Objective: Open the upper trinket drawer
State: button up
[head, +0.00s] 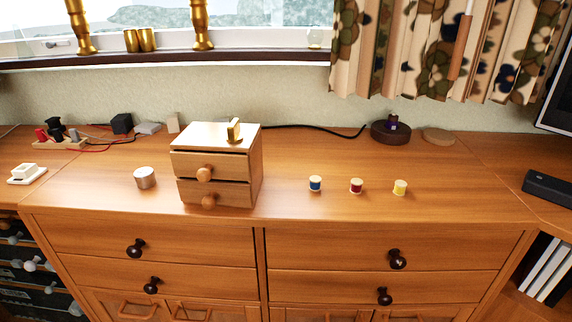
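A small wooden trinket box (256,168) with two drawers stands on the sideboard top, left of centre in the head view. Its upper drawer (228,167) has a round light-wood knob (204,174). The upper drawer looks shut or nearly shut; I cannot tell exactly. The lower drawer (235,194) has a similar knob (209,201) and also looks shut. A small gold-coloured object (235,131) sits on the box's pale top, near its right side. My gripper is not in view.
A round metal tin (145,177) stands left of the box. Blue (315,184), red (356,186) and yellow (400,187) spools stand to its right. A black cable (310,127) runs behind. Larger drawers with dark knobs (136,248) are below. The sideboard top before the spools is clear.

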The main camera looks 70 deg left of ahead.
aim_at(203, 166)
jog(key=z, duration=0.15)
jog(key=k, duration=1)
jog(key=u, duration=1.35)
